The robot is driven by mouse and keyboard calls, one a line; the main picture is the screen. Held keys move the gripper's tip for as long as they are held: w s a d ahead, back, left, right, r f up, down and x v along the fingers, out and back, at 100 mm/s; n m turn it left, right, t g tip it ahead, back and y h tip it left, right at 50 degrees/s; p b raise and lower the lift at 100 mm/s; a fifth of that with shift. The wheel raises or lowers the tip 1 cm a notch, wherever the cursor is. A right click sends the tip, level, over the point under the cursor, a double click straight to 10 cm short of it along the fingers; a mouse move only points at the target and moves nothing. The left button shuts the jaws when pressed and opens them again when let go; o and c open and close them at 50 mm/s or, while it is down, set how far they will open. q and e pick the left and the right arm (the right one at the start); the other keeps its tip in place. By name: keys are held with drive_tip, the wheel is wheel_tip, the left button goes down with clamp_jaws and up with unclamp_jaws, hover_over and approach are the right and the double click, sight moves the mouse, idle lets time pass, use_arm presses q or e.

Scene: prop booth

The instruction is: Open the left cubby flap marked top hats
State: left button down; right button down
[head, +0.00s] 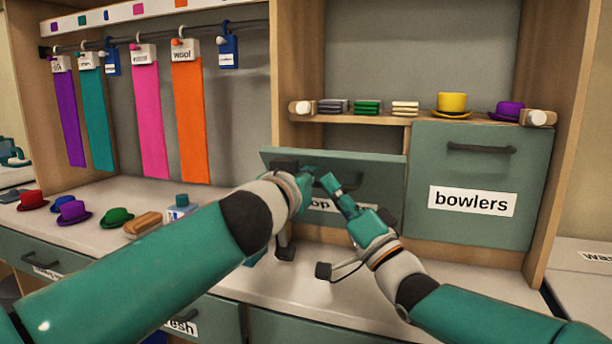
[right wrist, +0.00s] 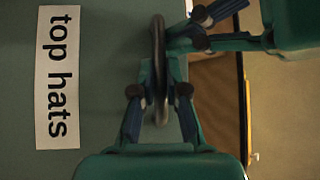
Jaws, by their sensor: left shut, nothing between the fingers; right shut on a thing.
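The green left flap marked top hats (head: 380,180) leans out from its cubby, with a gap above its top edge. Its white label (right wrist: 58,78) reads "top hats" in the right wrist view; in the head view my arms cover most of it. My right gripper (head: 335,184) is shut on the flap's dark handle (right wrist: 158,50); its fingers (right wrist: 160,98) show around the bar. My left gripper (head: 306,174) is shut and empty, close to the handle and the flap's upper part. It also shows at the top of the right wrist view (right wrist: 203,28). I cannot tell whether it touches the flap.
The bowlers flap (head: 475,180) to the right is closed. The shelf above (head: 385,118) holds folded cloths, a yellow hat (head: 453,104) and a purple hat (head: 506,110). Colored strips hang from a rail.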

drive_tip(key=shift+w+f, duration=0.1)
drive_tip(key=shift+f, duration=0.05)
drive_tip(key=shift+d, duration=0.15)
use_arm(q)
drive_tip(key=shift+s+f, duration=0.5)
drive_tip(key=shift+f, duration=0.15)
use_arm(e)
drive_tip(key=shift+r, duration=0.2)
use_arm(q)
drive_tip(key=shift+f, duration=0.15)
use_arm(e)
drive_tip(key=c, duration=1.2)
unclamp_jaws()
use_arm(q)
drive_tip(key=shift+w, duration=0.1)
